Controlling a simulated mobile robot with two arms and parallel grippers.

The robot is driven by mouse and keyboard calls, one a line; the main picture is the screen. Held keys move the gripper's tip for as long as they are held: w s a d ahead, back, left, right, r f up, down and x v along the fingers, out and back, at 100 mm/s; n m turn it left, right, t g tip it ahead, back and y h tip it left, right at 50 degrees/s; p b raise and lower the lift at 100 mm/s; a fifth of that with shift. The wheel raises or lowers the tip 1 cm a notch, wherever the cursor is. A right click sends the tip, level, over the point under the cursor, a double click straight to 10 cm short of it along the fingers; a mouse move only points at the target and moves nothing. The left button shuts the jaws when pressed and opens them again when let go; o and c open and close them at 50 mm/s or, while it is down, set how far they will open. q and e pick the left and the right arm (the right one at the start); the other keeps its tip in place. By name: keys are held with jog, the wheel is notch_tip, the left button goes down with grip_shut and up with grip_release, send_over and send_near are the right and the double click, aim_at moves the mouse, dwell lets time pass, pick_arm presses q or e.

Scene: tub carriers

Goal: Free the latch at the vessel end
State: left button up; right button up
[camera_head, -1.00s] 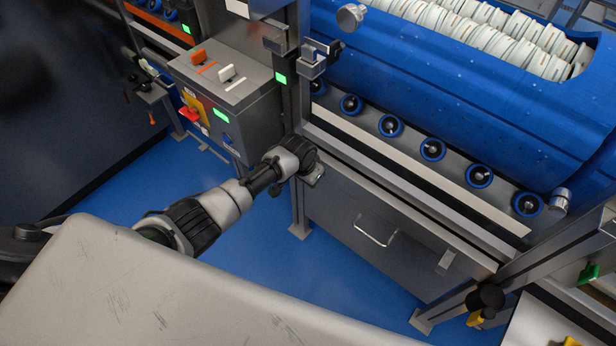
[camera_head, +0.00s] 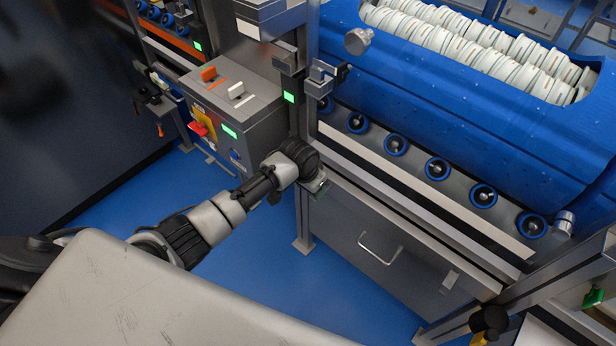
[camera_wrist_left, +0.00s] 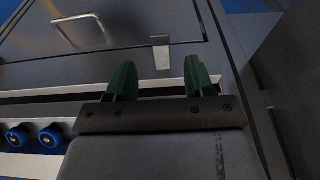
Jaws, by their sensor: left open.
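The blue vessel (camera_head: 450,110) holds white ring-shaped pieces and fills the upper right of the head view. At its near left end is a bracket (camera_head: 325,78) of metal blocks with black parts, perhaps the latch; I cannot tell whether it is closed. My right gripper is not in view.
Blue rollers (camera_head: 437,168) line the rail below the vessel. The grey cabinet (camera_head: 345,225) has a bar handle (camera_head: 380,249) and a small metal tab (camera_head: 450,281). A control box (camera_head: 255,105) with orange and white levers stands left. Blue floor is open below.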

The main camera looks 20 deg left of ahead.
pick_arm(q)
jog(key=shift+v, duration=2.35)
jog(key=shift+f, duration=0.1)
jog(key=s+a+f+n, duration=0.1)
jog(key=s+f, duration=0.4)
jog(key=f, duration=0.3)
jog(key=s+a+f, duration=0.2)
jog(key=s+f, duration=0.3)
jog(key=f, duration=0.3)
jog(key=s+a+f+n, duration=0.1)
jog(key=s+f, duration=0.5)
jog(key=f, duration=0.3)
jog(key=s+f, duration=0.4)
jog(key=s, duration=0.6)
jog(key=s+f+g, duration=0.1)
jog(key=s+f, duration=0.2)
jog(key=s, duration=0.7)
jog(key=s+f+y, duration=0.1)
jog(key=s+f, duration=0.3)
jog(key=s, duration=0.6)
jog(key=shift+f+g, duration=0.3)
